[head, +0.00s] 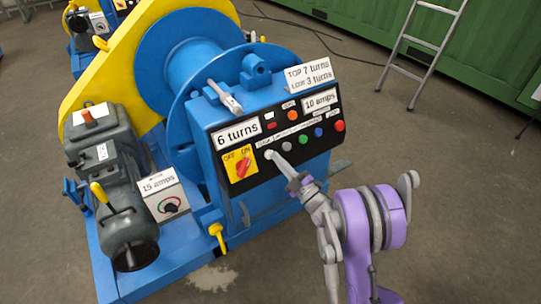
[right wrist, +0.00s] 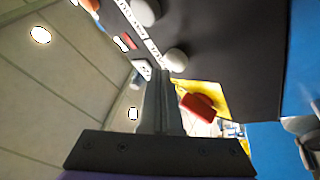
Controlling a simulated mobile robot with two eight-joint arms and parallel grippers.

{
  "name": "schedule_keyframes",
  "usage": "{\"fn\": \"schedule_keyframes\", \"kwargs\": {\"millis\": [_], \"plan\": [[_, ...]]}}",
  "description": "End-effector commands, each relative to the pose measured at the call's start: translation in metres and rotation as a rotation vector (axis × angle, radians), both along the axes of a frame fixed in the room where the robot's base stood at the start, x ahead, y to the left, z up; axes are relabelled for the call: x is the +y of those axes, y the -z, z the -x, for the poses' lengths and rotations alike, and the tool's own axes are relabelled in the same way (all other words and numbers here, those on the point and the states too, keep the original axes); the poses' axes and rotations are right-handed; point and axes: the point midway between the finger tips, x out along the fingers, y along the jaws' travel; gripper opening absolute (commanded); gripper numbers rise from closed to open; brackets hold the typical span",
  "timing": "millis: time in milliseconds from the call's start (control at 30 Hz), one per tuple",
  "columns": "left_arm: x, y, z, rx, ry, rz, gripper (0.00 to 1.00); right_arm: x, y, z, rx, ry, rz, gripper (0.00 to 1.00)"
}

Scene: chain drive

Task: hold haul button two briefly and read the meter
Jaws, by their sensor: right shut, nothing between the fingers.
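The blue control box carries a black panel (head: 262,130) with a row of round buttons: white (head: 268,154), grey (head: 287,146), green (head: 303,139), blue (head: 318,132) and red (head: 339,126). The small label above the row is too small to read. My right gripper (head: 273,156) is shut and empty, its tips at the white button, which also shows just past the fingers in the right wrist view (right wrist: 175,60). I cannot tell whether they touch. One display reads 6 turns (head: 237,133), another 10 amps (head: 320,100). My left gripper is not in view.
A red OFF/ON switch (head: 243,166) on a yellow plate sits left of the buttons, close to my fingers. A box reading 15 amps (head: 160,187) stands by the grey motor (head: 112,190). A ladder (head: 425,50) leans on the green container (head: 490,55). Floor at right is clear.

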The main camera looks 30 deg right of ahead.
Motion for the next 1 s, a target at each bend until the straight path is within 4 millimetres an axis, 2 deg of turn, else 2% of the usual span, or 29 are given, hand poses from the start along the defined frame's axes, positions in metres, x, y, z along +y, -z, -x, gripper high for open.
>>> {"fn": "schedule_keyframes", "kwargs": {"millis": [1000], "plan": [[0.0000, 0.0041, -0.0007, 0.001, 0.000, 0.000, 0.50, 0.0009, 0.0049, -0.0093, 0.000, 0.000, 0.000, 0.00]]}}
